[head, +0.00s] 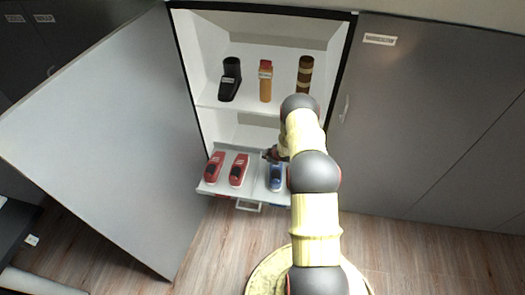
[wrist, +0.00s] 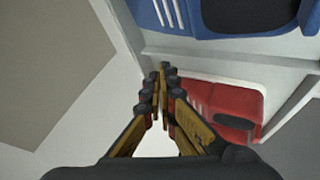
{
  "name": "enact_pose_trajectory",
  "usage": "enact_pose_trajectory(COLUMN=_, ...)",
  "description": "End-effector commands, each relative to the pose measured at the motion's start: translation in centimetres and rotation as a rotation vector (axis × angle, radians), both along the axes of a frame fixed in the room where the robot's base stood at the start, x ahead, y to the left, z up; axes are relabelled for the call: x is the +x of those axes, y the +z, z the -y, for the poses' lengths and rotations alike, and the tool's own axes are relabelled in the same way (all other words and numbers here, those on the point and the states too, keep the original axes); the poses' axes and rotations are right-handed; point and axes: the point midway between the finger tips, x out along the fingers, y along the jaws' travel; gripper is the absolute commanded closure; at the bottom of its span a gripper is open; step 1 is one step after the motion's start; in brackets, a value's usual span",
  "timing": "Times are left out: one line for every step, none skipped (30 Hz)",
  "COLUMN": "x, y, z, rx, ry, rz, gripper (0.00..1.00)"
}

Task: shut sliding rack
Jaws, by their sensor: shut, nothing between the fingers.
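The sliding rack (head: 257,178) is a pale grey shelf pulled out from the lower part of an open white cabinet (head: 208,50). Two red shoes (head: 238,169) lie on its left half and a blue shoe (head: 276,178) on its right. My gripper (head: 270,154) is over the rack near the back of the blue shoe, partly hidden by my arm. In the wrist view my gripper (wrist: 161,72) is shut and empty, with the rack (wrist: 200,62), the blue shoe (wrist: 175,14) and a red shoe (wrist: 222,100) close by. Contact with the rack cannot be told.
A large grey door (head: 100,130) stands wide open on the left. Inside, an upper shelf (head: 245,107) holds a black boot (head: 230,78), an orange boot (head: 265,82) and a brown striped boot (head: 305,74). Closed dark cupboards (head: 420,120) line the right. Wooden floor (head: 215,250) lies clear in front.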

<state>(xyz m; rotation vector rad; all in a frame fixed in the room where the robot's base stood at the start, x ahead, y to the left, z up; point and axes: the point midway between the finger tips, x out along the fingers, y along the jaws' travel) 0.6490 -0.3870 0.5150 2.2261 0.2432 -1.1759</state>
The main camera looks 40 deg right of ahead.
Motion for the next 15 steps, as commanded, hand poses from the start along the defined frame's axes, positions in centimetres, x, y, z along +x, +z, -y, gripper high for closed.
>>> enact_pose_trajectory(x=0.1, y=-0.3, z=0.0, rx=0.0, ry=0.002, rz=0.001, gripper=1.0)
enact_pose_trajectory(x=0.3, y=-0.5, z=0.0, rx=0.0, ry=0.002, rz=0.001, gripper=1.0)
enact_pose_trajectory(x=0.4, y=-0.9, z=0.0, rx=0.001, ry=0.002, rz=0.001, gripper=1.0)
enact_pose_trajectory(x=0.6, y=-1.3, z=0.0, rx=0.001, ry=0.002, rz=0.0, gripper=1.0)
enact_pose_trajectory(x=0.9, y=-1.6, z=0.1, rx=0.001, ry=0.002, rz=0.0, gripper=1.0)
enact_pose_trajectory(x=1.3, y=-2.1, z=0.2, rx=0.0, ry=0.004, rz=0.001, gripper=1.0)
enact_pose_trajectory(x=1.6, y=-2.6, z=0.2, rx=0.0, ry=0.004, rz=0.001, gripper=1.0)
enact_pose_trajectory(x=1.9, y=-3.0, z=0.2, rx=0.001, ry=0.003, rz=0.0, gripper=1.0)
enact_pose_trajectory(x=2.3, y=-3.6, z=0.3, rx=0.001, ry=0.002, rz=0.001, gripper=1.0)
enact_pose_trajectory(x=2.7, y=-4.1, z=0.4, rx=0.0, ry=0.002, rz=0.0, gripper=1.0)
enact_pose_trajectory(x=3.0, y=-4.5, z=0.5, rx=0.0, ry=0.002, rz=0.0, gripper=1.0)
enact_pose_trajectory(x=3.4, y=-5.2, z=0.6, rx=0.001, ry=0.003, rz=-0.001, gripper=1.0)
enact_pose_trajectory(x=3.8, y=-5.5, z=0.7, rx=-0.001, ry=0.002, rz=0.001, gripper=1.0)
enact_pose_trajectory(x=4.0, y=-6.0, z=0.7, rx=0.001, ry=0.002, rz=0.0, gripper=1.0)
enact_pose_trajectory(x=4.5, y=-6.6, z=0.8, rx=0.0, ry=0.002, rz=0.0, gripper=1.0)
